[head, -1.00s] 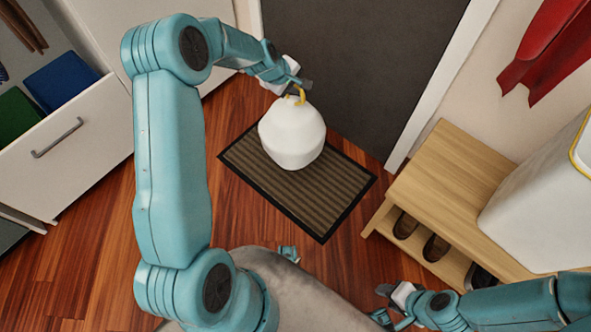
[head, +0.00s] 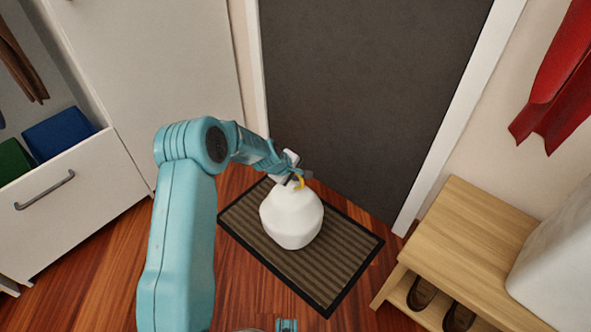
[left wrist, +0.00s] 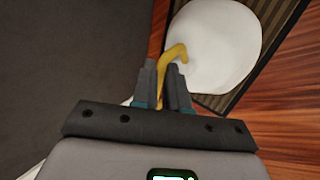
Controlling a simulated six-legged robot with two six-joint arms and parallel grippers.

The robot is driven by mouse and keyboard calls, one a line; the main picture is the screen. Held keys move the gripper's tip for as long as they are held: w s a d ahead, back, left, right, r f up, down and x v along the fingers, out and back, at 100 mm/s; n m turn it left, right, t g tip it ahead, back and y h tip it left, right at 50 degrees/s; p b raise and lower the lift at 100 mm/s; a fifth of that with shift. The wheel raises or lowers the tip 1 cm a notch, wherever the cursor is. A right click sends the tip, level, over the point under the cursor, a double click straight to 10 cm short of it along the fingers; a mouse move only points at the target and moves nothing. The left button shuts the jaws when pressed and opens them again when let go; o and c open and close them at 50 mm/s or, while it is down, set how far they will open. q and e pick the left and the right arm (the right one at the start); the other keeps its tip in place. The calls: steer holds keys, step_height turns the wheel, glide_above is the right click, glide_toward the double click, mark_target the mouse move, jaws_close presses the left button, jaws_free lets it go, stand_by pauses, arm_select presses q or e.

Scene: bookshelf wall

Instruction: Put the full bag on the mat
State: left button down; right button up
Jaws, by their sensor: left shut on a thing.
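The full bag (head: 291,219) is white and rounded, with a yellow handle (head: 300,182) at its top. It is upright over the striped brown mat (head: 325,262) with a dark border, in front of the grey door. Whether its bottom touches the mat cannot be told for sure. My left gripper (head: 297,179) is at the top of the bag, shut on the yellow handle. In the left wrist view the handle (left wrist: 174,55) runs between the two fingers (left wrist: 167,88), and the white bag (left wrist: 212,45) is beyond them.
A wooden bench (head: 463,240) with shoes (head: 421,293) below stands at the right, with a white container (head: 558,268) on it. A drawer (head: 75,195) with blue and green things is at the left. Red cloth (head: 556,80) hangs at the upper right.

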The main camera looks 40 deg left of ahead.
arm_select(q)
step_height(320, 180, down, 5)
steer(key=b, duration=0.3)
steer(key=shift+w+a, duration=0.1)
steer(key=shift+w, duration=0.05)
steer(key=shift+r, duration=0.25)
steer(key=c, duration=1.4)
jaws_free()
steer(key=shift+f, duration=0.25)
steer(key=shift+c, duration=0.2)
steer(key=o, duration=0.3)
steer(key=shift+r, duration=0.1)
steer(key=d+p+v, duration=0.1)
steer(key=p+v, duration=0.1)
steer(key=v, duration=1)
steer(key=s+d+f+m+g+h, duration=0.1)
steer(key=s+d+f+m+g, duration=0.1)
steer(key=s+d+f+m, duration=0.45)
steer(key=s+d+f+m+g+h, duration=0.1)
steer(key=s+d+f, duration=0.3)
steer(key=d, duration=0.5)
steer(key=s+d+f+m+g+h, duration=0.1)
steer(key=s+d+f+m+g, duration=0.2)
steer(key=s+d+m, duration=0.4)
steer(key=s+d+f, duration=0.1)
steer(key=s+d, duration=0.4)
steer(key=s, duration=0.1)
steer(key=shift+s+f, duration=0.2)
steer(key=shift+s, duration=0.05)
